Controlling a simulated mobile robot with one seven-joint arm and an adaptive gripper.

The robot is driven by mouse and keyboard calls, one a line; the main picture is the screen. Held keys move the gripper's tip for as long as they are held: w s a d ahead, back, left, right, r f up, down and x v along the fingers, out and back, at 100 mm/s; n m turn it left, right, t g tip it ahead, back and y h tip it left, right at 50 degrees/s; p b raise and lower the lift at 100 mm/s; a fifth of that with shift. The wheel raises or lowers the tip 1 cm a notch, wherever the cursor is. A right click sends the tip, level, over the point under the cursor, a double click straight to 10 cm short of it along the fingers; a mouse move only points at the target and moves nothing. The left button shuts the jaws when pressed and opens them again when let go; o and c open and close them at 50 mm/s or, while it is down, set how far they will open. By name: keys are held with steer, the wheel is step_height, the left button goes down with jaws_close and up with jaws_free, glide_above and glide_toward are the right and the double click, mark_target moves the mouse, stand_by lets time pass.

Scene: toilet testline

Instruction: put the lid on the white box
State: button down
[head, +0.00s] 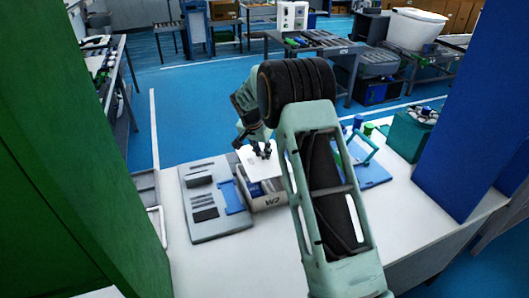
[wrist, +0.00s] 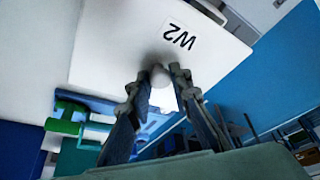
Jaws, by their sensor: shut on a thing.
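My gripper (head: 258,153) is shut on the small round knob of the white lid (head: 260,168). In the wrist view my gripper (wrist: 160,78) has its fingers on either side of the knob, and the lid (wrist: 115,45) bears a "W2" label. The white box (head: 268,203), also marked "W2", stands on the table below. The lid hangs over the back part of the box and looks tilted in the head view. The box's front opening shows, with some contents inside. My arm hides the box's right side.
A grey tray (head: 212,222) with dark slots and a blue piece (head: 233,197) lies left of the box. A blue board (head: 372,175) and a teal bin (head: 408,137) stand to the right. The front of the white table (head: 235,270) is clear. A green panel (head: 70,150) and a blue panel (head: 470,120) flank the view.

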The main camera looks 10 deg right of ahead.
mark_target(262, 160)
steer(key=shift+f, duration=0.15)
steer(key=shift+f+b, duration=0.85)
steer(key=shift+f, duration=1.6)
steer(key=shift+f+b, duration=0.85)
steer(key=shift+b, duration=0.1)
steer(key=shift+b, duration=0.35)
steer(key=shift+f+b, duration=0.45)
steer(key=shift+b, duration=0.2)
steer(key=c, duration=1.7)
jaws_free()
